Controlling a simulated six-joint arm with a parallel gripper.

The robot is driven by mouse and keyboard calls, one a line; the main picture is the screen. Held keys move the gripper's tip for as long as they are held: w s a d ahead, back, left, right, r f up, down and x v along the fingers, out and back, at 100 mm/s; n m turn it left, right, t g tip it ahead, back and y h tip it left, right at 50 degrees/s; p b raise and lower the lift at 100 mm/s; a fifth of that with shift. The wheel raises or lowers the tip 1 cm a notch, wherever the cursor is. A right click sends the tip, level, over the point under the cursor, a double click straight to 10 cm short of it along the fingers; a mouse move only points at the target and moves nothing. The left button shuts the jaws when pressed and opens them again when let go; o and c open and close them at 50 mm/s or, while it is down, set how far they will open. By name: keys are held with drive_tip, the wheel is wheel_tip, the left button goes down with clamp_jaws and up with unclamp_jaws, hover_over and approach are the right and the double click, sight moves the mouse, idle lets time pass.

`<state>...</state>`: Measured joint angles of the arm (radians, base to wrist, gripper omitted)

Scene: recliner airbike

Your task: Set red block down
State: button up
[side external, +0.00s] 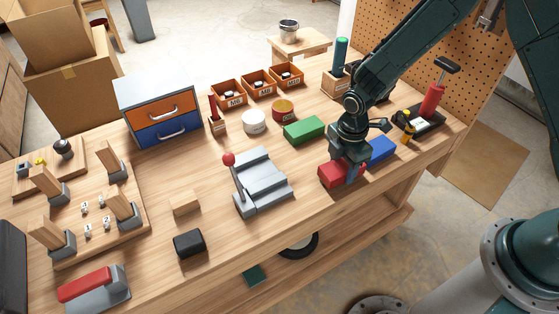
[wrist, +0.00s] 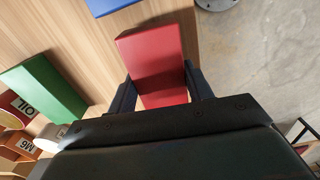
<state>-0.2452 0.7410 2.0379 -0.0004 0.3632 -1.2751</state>
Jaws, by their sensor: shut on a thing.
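The red block (side external: 332,174) is between the fingers of my gripper (side external: 351,172), near the front edge of the workbench. In the wrist view the red block (wrist: 152,57) sticks out past the two dark fingers of my gripper (wrist: 160,88), which press on its sides. The block is at or just above the bench top; I cannot tell whether it touches. Part of it is hidden behind the fingers and the gripper body.
A blue block (side external: 380,149) lies just right of the gripper, and a green block (side external: 304,130) lies behind to the left. A grey lever fixture (side external: 264,185) stands left of the red block. The bench's front edge (side external: 330,206) is close. Bare wood lies between fixture and red block.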

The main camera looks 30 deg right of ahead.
sight(343, 166)
drive_tip(key=shift+f, duration=0.55)
drive_tip(key=shift+f, duration=0.15)
drive_tip(key=o, duration=1)
drive_tip(key=shift+r, duration=6.9)
